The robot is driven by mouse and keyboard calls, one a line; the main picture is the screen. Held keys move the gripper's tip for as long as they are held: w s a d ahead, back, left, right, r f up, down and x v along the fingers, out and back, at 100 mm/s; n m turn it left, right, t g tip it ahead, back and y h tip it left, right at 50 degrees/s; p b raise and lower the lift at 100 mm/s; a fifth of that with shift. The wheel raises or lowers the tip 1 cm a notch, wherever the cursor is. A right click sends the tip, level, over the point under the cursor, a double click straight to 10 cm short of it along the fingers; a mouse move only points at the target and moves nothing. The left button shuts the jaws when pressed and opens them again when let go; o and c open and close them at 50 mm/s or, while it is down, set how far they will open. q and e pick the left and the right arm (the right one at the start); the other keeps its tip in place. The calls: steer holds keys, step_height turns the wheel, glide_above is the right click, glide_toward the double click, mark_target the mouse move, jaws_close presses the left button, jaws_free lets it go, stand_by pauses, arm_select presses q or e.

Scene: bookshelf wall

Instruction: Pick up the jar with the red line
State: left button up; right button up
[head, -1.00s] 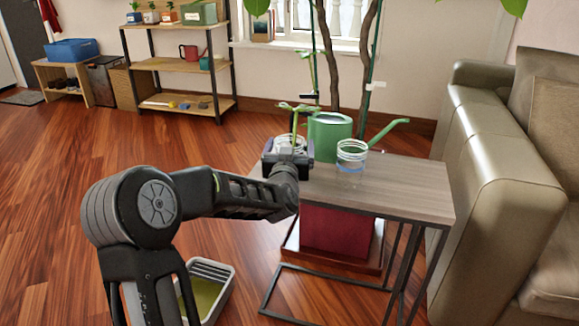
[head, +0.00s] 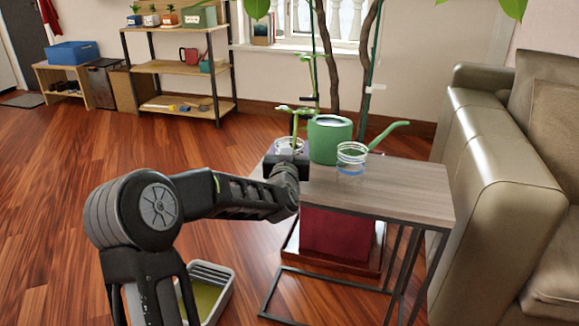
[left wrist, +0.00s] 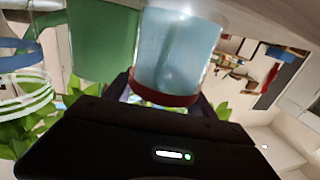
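The jar with the red line (left wrist: 172,93) is clear glass and looks bluish in the left wrist view, which is turned roughly upside down. My left gripper (left wrist: 163,102) has a finger on each side of this jar. No clear gap shows, and I cannot tell whether the fingers press on it. In the head view the jar's rim (head: 289,145) shows above my left gripper (head: 288,165), which hides the rest. A second glass jar, with a blue line (head: 351,162), stands to the right on the side table (head: 415,187). My right gripper is not in view.
A green watering can (head: 330,140) stands behind the two jars, its spout pointing right. A plant with thin trunks rises behind the table. A sofa (head: 500,180) is at the right. A tray (head: 212,285) lies on the floor. The table's right part is clear.

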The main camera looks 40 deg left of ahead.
arm_select(q)
jaws_close()
steer(key=shift+r, duration=0.1)
stand_by(0.4)
step_height(320, 180, up, 10)
steer(key=p, duration=0.3)
steer(key=shift+p, duration=0.3)
stand_by(0.5)
